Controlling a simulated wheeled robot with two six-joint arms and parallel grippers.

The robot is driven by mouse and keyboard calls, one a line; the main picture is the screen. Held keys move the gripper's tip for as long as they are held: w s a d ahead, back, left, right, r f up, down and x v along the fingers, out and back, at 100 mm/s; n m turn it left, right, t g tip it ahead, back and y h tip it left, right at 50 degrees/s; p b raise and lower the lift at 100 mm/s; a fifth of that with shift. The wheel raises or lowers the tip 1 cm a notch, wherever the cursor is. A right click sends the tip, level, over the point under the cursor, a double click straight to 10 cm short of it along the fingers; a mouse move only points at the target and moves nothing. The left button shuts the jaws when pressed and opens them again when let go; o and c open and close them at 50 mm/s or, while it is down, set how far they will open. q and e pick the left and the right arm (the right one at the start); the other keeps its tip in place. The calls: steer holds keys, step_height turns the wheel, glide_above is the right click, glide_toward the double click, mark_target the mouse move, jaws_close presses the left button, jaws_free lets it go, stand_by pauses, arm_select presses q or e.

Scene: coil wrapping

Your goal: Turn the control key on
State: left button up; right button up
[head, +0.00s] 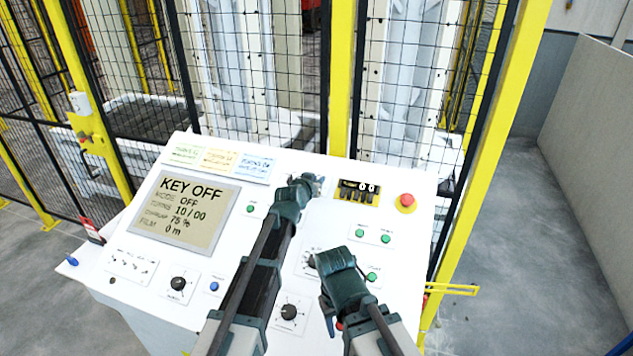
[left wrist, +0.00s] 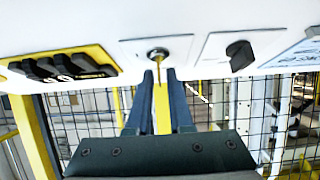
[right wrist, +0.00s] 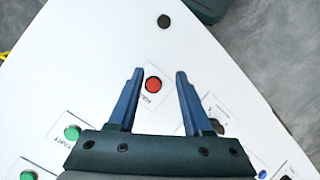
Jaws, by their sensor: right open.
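The display (head: 184,211) on the white control panel reads KEY OFF and MODE OFF. My left gripper (head: 309,180) is at the panel's upper middle and hides the switch in the head view. Its fingertips (left wrist: 157,72) are close together at the switch, with a narrow gap. Whether they grip anything is unclear. My right gripper (head: 328,317) is open and empty over the lower right panel; its fingers (right wrist: 159,72) flank a red button (right wrist: 153,84).
A black selector knob (left wrist: 240,50) is beside the key switch. Green buttons (head: 386,239) lie near my right arm. A mesh fence (head: 270,60) stands behind the panel.

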arm_select(q)
jaws_close()
stand_by(0.8)
